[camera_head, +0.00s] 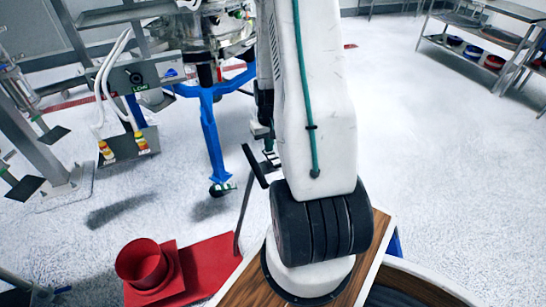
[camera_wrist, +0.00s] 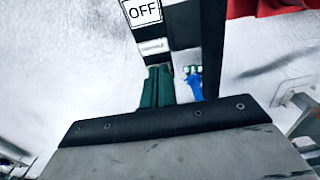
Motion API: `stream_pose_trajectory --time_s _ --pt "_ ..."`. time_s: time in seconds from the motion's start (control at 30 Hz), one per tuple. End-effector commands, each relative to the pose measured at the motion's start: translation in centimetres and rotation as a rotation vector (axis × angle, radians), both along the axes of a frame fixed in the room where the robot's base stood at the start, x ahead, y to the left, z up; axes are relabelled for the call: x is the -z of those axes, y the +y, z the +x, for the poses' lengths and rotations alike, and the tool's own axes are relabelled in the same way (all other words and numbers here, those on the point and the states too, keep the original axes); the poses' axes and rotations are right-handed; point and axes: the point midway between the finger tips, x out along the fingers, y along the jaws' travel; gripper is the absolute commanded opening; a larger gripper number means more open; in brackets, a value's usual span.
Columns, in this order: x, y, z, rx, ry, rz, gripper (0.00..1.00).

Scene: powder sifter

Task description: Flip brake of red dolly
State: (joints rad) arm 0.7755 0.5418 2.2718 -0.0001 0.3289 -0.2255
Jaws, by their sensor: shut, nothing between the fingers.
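A red flat base (camera_head: 212,262) lies on the floor at the lower left in the head view, with a red cylinder on a square red flange (camera_head: 143,262) on it. I cannot tell for certain that this is the red dolly. Red also shows at the top right of the wrist view (camera_wrist: 262,8). A dark slanted bar (camera_head: 254,166) on a thin rod stands beside my arm. In the wrist view a black part with a white OFF label (camera_wrist: 143,12) is just past my gripper (camera_wrist: 158,72). My gripper is shut and empty; contact is unclear. It is mostly hidden behind my arm in the head view.
A blue-legged stand (camera_head: 211,140) with a caster holds a steel vessel (camera_head: 200,35) behind my arm. A shelf (camera_head: 480,40) is at the upper right. The right floor is clear.

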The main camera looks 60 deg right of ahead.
Motion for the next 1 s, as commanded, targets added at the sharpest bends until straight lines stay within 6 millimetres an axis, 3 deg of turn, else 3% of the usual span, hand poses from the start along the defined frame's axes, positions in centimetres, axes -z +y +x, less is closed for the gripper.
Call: stream_pose_trajectory --time_s 1.0 --pt "-6.9 0.0 0.0 0.0 -0.001 -0.001 0.0"
